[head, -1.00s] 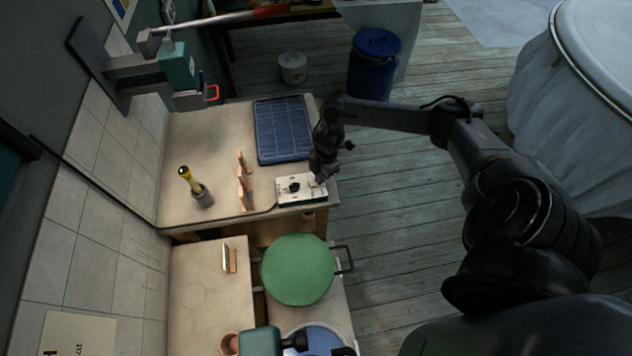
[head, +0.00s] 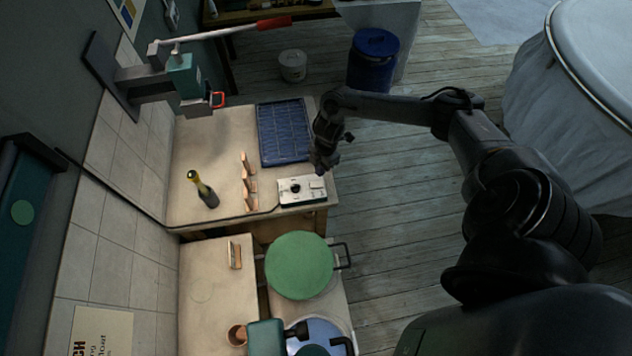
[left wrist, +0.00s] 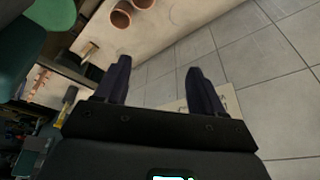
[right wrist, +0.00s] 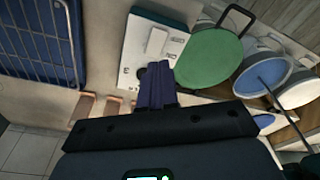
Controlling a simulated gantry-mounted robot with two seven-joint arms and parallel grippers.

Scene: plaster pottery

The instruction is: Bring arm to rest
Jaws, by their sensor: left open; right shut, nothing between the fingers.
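My right gripper (head: 322,166) hangs above the edge of the far worktop, just behind a small white device (head: 302,189) with a dark round knob. In the right wrist view its fingers (right wrist: 157,82) are shut with nothing between them, and the white device (right wrist: 152,50) shows past them. My left gripper (left wrist: 158,75) shows in the left wrist view, open and empty. It faces the tiled wall and a worktop with terracotta pots (left wrist: 122,16). The left gripper is not visible in the head view.
A green round lid (head: 300,265) lies in front of the device. A wall-mounted lever press (head: 190,80) is at upper left.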

